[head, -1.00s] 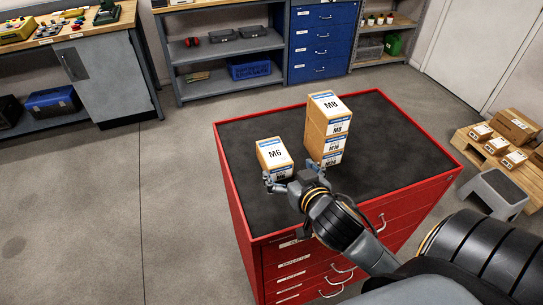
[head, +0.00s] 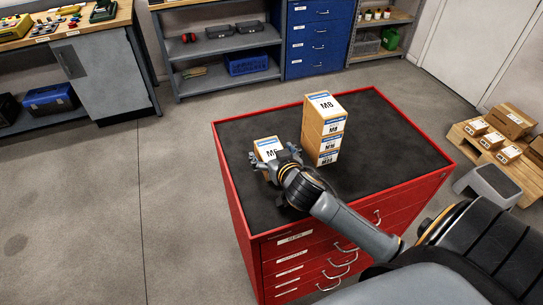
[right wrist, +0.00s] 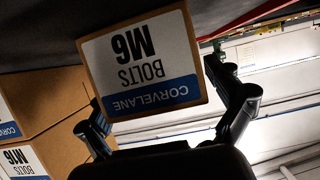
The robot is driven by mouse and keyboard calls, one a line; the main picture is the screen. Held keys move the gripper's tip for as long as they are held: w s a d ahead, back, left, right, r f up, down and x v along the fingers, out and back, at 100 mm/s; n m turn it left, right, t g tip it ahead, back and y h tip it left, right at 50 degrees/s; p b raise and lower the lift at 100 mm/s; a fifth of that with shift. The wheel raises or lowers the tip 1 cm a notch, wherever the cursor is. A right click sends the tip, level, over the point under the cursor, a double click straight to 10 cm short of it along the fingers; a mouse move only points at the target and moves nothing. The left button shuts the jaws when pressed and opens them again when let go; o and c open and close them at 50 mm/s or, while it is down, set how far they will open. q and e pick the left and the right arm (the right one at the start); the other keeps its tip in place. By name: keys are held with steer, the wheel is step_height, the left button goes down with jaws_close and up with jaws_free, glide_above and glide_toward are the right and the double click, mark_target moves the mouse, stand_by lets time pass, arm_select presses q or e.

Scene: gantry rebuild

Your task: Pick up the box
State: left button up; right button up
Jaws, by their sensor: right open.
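The M6 box (head: 267,146) is a small cardboard box with a white label on the black top of the red cabinet (head: 405,170). My right gripper (head: 268,158) is open at the box, one finger on either side of it. In the right wrist view the box (right wrist: 143,62) shows its "M6 BOLTS" label upside down, between the two spread fingers of the gripper (right wrist: 165,115). I cannot tell whether the fingers touch it. The gripper hides part of the box in the head view. My left gripper is not in view.
A stack of boxes (head: 322,128), M8 on top, stands just right of the M6 box; in the right wrist view stacked boxes (right wrist: 45,120) show at left. The cabinet top is clear at the right and left. A pallet with boxes (head: 510,135) and a grey step stool (head: 488,184) stand at right.

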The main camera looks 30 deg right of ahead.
steer(key=shift+s+r, duration=0.1)
steer(key=shift+c, duration=1.1)
steer(key=c, duration=1.4)
steer(key=shift+c, duration=1.1)
steer(key=shift+r, duration=0.15)
